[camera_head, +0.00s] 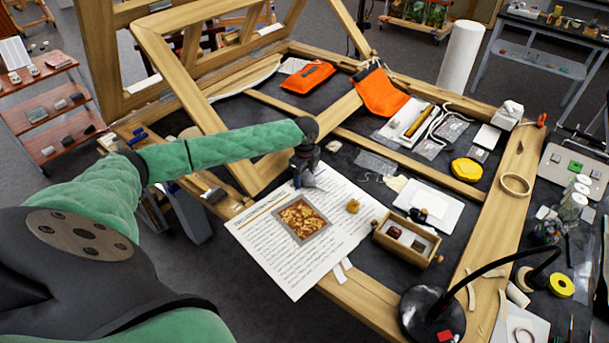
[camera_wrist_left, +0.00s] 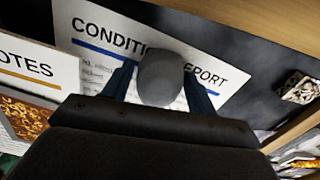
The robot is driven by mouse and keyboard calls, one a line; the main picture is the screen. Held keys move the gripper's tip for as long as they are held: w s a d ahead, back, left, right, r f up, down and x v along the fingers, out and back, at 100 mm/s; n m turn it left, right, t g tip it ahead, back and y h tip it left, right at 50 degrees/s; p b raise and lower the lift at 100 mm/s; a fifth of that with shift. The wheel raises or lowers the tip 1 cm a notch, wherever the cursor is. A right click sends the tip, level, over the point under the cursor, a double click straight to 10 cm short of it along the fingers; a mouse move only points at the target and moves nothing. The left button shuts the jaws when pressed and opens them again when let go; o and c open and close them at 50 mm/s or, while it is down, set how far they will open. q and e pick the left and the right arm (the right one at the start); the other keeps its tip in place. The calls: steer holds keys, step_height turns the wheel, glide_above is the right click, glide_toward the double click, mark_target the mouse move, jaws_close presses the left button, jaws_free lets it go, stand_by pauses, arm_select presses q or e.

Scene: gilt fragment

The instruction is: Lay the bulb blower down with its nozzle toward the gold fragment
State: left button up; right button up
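My left gripper (camera_head: 307,178) points down over the top of the printed sheets. In the left wrist view, its two dark blue fingers (camera_wrist_left: 160,88) press on either side of a rounded grey thing, which I take to be the bulb blower (camera_wrist_left: 161,76). Its nozzle cannot be made out, and its lower part is hidden by the gripper body. A small gold lump, likely the gold fragment (camera_head: 352,206), lies to the right and nearer, by the sheet's right edge. My right gripper is not in view.
The notes sheet (camera_head: 272,250) bears a gold-patterned picture (camera_head: 302,218). A wooden box (camera_head: 406,241) with small things stands to the right. A black lamp (camera_head: 432,311) stands at the front right. A wooden frame (camera_head: 196,92) leans behind my arm. Other small items crowd the dark surface.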

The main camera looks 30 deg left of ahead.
arm_select(q)
steer(key=shift+o, duration=0.7)
steer(key=shift+r, duration=0.1)
steer(key=shift+r+b, duration=0.3)
steer(key=shift+r, duration=0.2)
step_height(320, 180, up, 4)
steer(key=shift+w+r+b, duration=0.1)
steer(key=shift+r+b, duration=0.15)
steer(key=shift+b, duration=0.65)
step_height(320, 180, up, 5)
steer(key=shift+r+b, duration=0.15)
steer(key=shift+b, duration=0.6)
steer(key=shift+r, duration=0.7)
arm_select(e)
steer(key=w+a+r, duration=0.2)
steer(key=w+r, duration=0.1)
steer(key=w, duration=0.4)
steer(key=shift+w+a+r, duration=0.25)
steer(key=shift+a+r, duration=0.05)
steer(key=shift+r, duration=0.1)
